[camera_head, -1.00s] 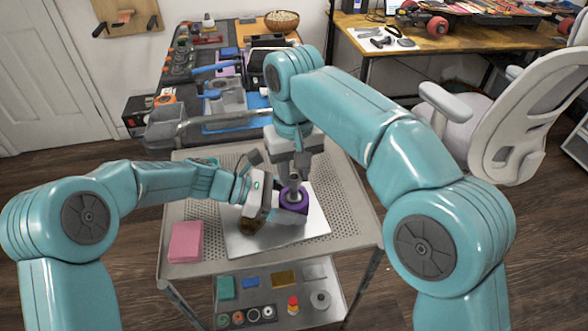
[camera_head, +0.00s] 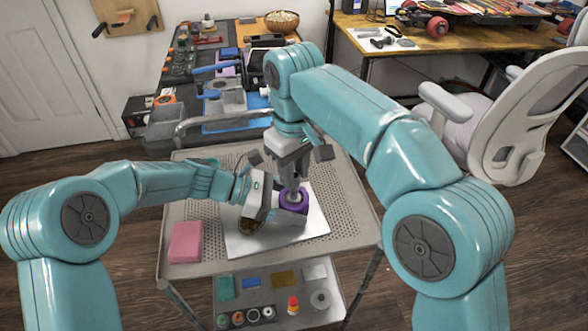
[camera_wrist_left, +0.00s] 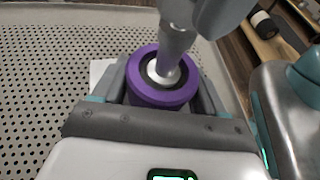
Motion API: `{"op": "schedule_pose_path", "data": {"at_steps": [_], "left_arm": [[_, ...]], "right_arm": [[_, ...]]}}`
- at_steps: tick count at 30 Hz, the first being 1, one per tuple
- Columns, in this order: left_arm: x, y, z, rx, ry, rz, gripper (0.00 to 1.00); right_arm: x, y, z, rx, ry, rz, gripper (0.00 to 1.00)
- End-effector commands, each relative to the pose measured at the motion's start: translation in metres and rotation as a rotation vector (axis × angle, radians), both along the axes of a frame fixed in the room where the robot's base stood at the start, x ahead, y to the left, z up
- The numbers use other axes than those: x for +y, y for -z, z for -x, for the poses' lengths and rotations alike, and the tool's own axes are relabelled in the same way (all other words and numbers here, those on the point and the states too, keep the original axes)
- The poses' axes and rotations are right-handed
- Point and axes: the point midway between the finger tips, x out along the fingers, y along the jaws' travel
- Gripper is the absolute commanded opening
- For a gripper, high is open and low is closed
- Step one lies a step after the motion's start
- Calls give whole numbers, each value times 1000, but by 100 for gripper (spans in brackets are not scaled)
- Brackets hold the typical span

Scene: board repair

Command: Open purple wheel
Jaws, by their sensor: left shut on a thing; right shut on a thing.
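The purple wheel (camera_head: 296,206) is over the white sheet (camera_head: 310,228) on the cart's perforated top. My left gripper (camera_head: 276,205) comes in from the left and is shut on the wheel; in the left wrist view its fingers flank the purple wheel (camera_wrist_left: 142,92). My right gripper (camera_head: 293,178) points down from above the wheel and is shut on a silver cylindrical piece (camera_wrist_left: 167,68), whose lower end sits in the wheel's dark centre. The right fingers hide most of this piece, and I cannot tell what it is.
A pink block (camera_head: 185,242) lies on the cart's left side. The lower shelf (camera_head: 265,299) holds small coloured parts. A cluttered bench stands behind, and a white chair (camera_head: 515,115) at right.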

Motion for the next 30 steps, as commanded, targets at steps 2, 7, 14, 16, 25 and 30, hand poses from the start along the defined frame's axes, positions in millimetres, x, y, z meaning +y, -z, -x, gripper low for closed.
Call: {"op": "schedule_pose_path", "data": {"at_steps": [2,7,14,16,25,30], "left_arm": [[0,0,0,-1,-1,0,0],[0,0,0,0,-1,0,0],[0,0,0,0,-1,0,0],[0,0,0,0,-1,0,0],[0,0,0,-1,-1,0,0],[0,0,0,0,-1,0,0]], "right_arm": [[0,-3,0,-1,0,-1,0],[0,-9,0,-1,-1,-1,0],[0,-16,0,0,-1,0,0],[0,-17,0,0,-1,0,0],[0,-18,0,1,0,1,0],[1,-33,-1,-4,0,-2,0]]}}
